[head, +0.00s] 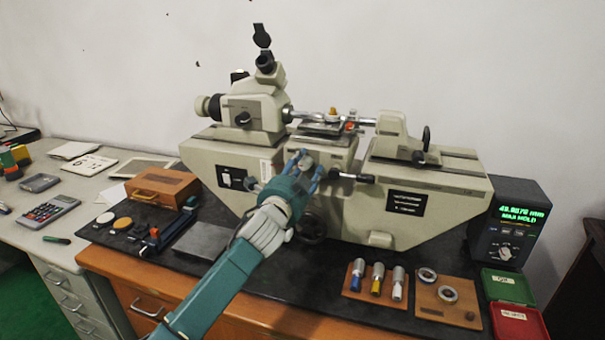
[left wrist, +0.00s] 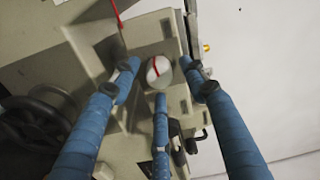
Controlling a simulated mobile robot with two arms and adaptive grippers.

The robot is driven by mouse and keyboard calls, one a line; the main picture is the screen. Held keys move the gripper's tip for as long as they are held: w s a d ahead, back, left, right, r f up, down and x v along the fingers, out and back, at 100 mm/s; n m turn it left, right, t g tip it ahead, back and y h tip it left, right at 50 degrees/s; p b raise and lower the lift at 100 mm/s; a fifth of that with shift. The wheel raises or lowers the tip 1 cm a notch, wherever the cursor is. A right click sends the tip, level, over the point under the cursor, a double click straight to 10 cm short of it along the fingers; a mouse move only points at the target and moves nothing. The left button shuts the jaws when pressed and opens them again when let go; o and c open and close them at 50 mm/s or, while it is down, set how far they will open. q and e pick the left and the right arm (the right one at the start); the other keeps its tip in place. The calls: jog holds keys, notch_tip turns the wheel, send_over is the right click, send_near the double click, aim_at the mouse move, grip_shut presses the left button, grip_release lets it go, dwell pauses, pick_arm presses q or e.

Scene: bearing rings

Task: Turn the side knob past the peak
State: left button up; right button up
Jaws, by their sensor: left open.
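The measuring machine (head: 215,155) is a large beige bench instrument on a black mat. Its side knob (left wrist: 158,72) is a round, pale grey knob with a red line across its face, in the middle of the left wrist view. The knob (head: 306,163) also shows in the head view, partly hidden by my fingers. My left gripper (head: 303,167) is open, with three blue fingers spread around the knob. In the left wrist view, gaps show between the fingers of my left gripper (left wrist: 158,82) and the knob; contact is unclear. My right gripper is out of view.
A black readout box (head: 512,222) shows green digits and "MAX HOLD". A larger dark handwheel (left wrist: 35,122) lies near the knob. Plugs on a wooden block (head: 353,292), rings on another block (head: 430,297) and red and green cases (head: 507,287) stand front right.

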pick_arm(q)
jog(key=v, duration=1.2)
jog(key=shift+d+f, duration=0.1)
jog(key=shift+d, duration=0.05)
